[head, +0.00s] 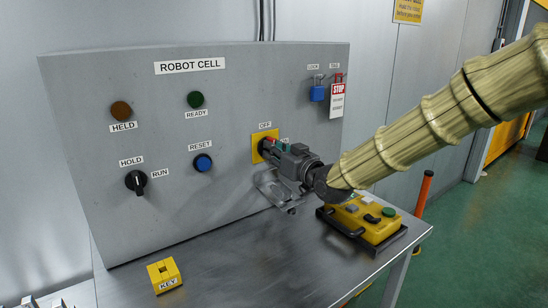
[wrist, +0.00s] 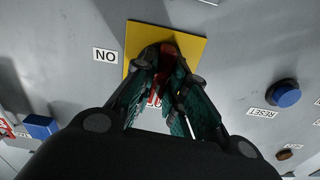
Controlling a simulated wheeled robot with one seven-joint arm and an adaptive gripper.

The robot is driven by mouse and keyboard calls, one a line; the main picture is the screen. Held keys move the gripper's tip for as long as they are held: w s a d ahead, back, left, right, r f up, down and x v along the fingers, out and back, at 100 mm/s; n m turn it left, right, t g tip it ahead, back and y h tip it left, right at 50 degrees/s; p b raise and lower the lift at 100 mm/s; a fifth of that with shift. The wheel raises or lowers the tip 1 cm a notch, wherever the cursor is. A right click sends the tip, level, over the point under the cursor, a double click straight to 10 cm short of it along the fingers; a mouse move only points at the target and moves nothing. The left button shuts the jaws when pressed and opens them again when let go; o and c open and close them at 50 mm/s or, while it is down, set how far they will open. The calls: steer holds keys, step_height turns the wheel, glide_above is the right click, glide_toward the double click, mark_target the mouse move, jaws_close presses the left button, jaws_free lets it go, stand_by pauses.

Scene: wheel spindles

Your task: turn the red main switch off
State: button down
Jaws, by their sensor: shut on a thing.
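The red main switch (head: 269,141) sits on a yellow plate (head: 258,135) on the grey panel, with an OFF label above and an ON label to the right. My gripper (head: 272,147) is at the plate with its fingers closed around the switch handle. In the wrist view, where the panel appears upside down, the red handle (wrist: 168,50) shows between the two fingertips in front of the yellow plate (wrist: 192,48). The fingers hide most of the handle, so I cannot tell its exact angle.
A blue padlock (head: 317,93) and a STOP tag (head: 337,100) hang at upper right. A black HOLD/RUN selector (head: 136,182) and blue RESET button (head: 203,163) are left. A yellow pendant (head: 372,222) lies below my arm. A yellow KEY block (head: 164,275) stands on the table.

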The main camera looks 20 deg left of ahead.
steer(key=shift+f+n, duration=0.25)
steer(key=shift+n, duration=0.35)
steer(key=c, duration=1.4)
jaws_free()
steer(key=shift+c, duration=0.2)
steer(key=shift+r, duration=0.15)
steer(key=shift+d, duration=0.1)
steer(key=v, duration=1.2)
steer(key=shift+s, duration=0.1)
